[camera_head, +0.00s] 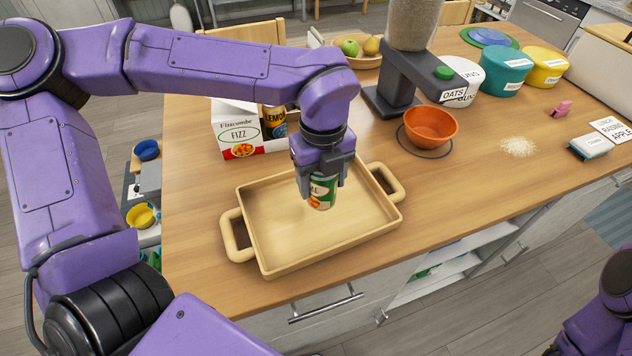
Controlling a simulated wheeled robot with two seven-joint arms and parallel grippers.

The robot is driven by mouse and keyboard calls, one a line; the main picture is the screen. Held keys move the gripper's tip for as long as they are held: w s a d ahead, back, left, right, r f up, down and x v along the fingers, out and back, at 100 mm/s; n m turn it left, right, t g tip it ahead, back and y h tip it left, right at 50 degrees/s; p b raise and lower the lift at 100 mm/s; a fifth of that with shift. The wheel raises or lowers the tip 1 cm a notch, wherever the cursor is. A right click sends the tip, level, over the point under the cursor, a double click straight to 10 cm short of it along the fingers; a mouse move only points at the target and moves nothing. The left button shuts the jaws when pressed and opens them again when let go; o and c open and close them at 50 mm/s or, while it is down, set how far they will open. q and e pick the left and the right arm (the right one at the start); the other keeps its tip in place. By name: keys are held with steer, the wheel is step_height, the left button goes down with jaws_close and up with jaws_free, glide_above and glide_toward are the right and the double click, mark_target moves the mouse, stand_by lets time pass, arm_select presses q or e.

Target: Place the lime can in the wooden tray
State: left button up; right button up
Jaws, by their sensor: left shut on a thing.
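I cannot tell whether the can's base touches the tray floor. The tray is pale wood with a handle at each end and holds nothing else. At the lower right only a part of my right arm shows, with no gripper fingers visible.
An orange bowl (431,123) sits under a dispenser (398,85) at the back right.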

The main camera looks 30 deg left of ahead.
mark_target(316, 192)
arm_select(q)
steer(key=f, duration=0.1)
steer(key=w+a+f, duration=0.1)
steer(key=f, duration=0.1)
steer(key=a+f, duration=0.1)
steer(key=f, duration=0.1)
steer(key=shift+w+f+p, duration=0.2)
steer(key=shift+f+p, duration=0.05)
steer(key=shift+p, duration=0.15)
steer(key=shift+f, duration=0.25)
steer(key=shift+f, duration=0.2)
steer(key=o, duration=1.3)
step_height(316, 192, up, 12)
steer(key=shift+r+b, duration=0.25)
steer(key=shift+b, duration=0.3)
